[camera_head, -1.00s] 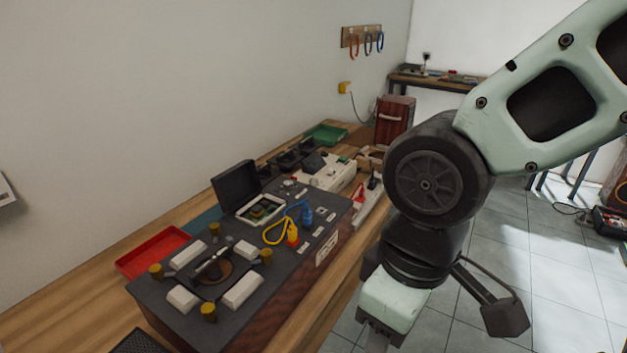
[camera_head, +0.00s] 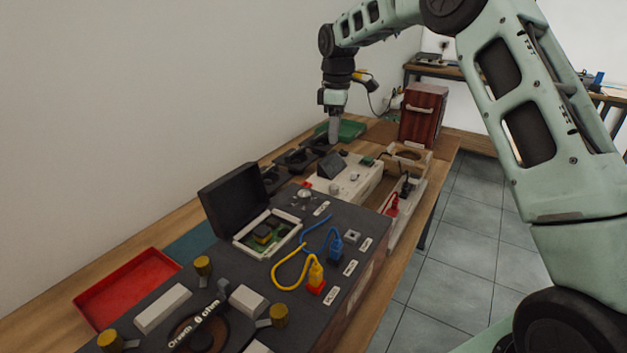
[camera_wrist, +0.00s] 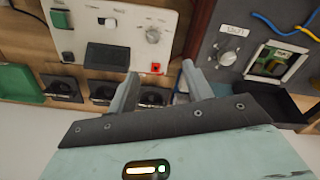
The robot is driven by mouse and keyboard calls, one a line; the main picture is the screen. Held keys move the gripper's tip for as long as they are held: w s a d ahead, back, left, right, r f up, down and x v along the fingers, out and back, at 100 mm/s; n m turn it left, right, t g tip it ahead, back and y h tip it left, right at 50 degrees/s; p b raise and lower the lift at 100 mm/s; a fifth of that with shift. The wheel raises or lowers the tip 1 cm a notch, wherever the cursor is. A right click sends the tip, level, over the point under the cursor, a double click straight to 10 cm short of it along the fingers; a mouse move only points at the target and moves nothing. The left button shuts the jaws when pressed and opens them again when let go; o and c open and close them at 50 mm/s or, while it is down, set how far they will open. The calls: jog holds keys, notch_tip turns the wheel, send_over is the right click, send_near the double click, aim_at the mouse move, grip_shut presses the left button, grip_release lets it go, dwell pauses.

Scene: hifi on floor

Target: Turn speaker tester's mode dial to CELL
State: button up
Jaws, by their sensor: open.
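A white instrument box (camera_head: 352,176) with a dark sloped screen (camera_head: 331,166) stands on the bench. I cannot read CELL or tell which knob is the mode dial. My gripper (camera_head: 333,138) is open and empty, beyond the white box; its fingers also show in the wrist view (camera_wrist: 160,85).
Dark speaker-like parts (camera_head: 293,160) line the wall side near a green tray (camera_head: 350,130). An open black lid (camera_head: 238,198), yellow and blue leads (camera_head: 290,268) and a red tray (camera_head: 128,287) are nearer. A wooden cabinet (camera_head: 423,112) stands at the back.

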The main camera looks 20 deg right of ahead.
aim_at(334, 186)
jog(key=f, duration=0.6)
jog(key=f+p, duration=0.1)
jog(key=f, duration=0.4)
jog(key=w+d+f, duration=0.1)
jog(key=f, duration=0.5)
jog(key=shift+w+f, duration=0.1)
jog(key=shift+f, duration=0.2)
jog(key=c, duration=1)
